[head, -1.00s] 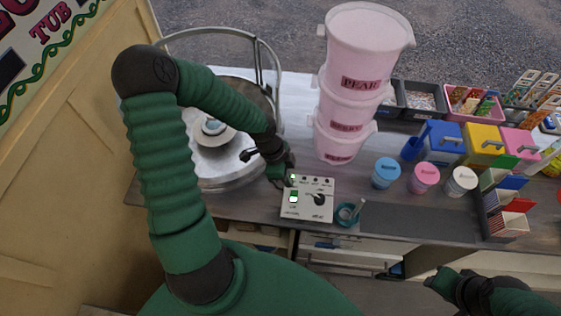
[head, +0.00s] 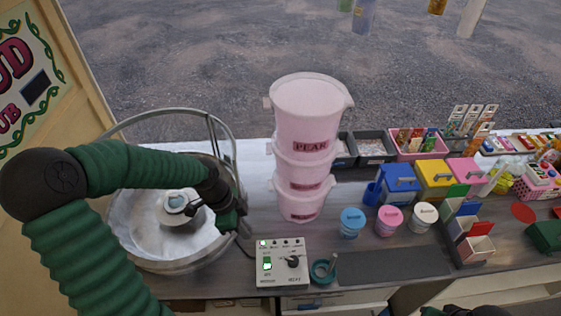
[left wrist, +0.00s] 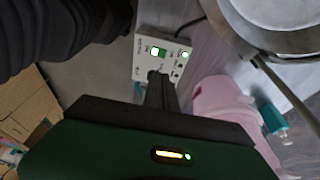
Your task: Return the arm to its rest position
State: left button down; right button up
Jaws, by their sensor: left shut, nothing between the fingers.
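My left arm comes in from the left, over the round metal candyfloss tub (head: 150,262). My left gripper (head: 243,231) hangs near the tub's right rim, above and behind the white control box (head: 283,277). It is shut and empty. In the left wrist view its closed fingers (left wrist: 157,80) point toward the control box (left wrist: 150,70), with a gap that I cannot judge well. The box has a lit green switch and a dark knob. Only a dark bit of my right arm shows at the bottom edge; its jaws cannot be made out.
Stacked pink tubs (head: 305,115) stand right of the metal tub. A small teal bowl (head: 323,271), blue jar (head: 352,222), pink jar (head: 389,220) and white jar (head: 423,217) stand farther right. A dark mat (head: 385,267) lies clear at the front.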

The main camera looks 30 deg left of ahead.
pick_arm(q)
jog(key=s+d+f+n+t+y+b, duration=0.1)
jog(key=s+d+f+n+y+b, duration=0.2)
jog(key=d+f+n+b, duration=0.2)
jog(key=d+n+b, duration=0.3)
jog(key=d+n, duration=0.2)
jog(key=n, duration=0.1)
jog(key=shift+s+d+n, duration=0.2)
jog(key=shift+s+n, duration=0.15)
jog(key=shift+n, duration=0.05)
jog(key=shift+d, duration=0.1)
jog(key=shift+s+d, duration=0.1)
jog(key=shift+d, duration=0.15)
jog(key=shift+a, duration=0.25)
jog(key=shift+d, duration=0.15)
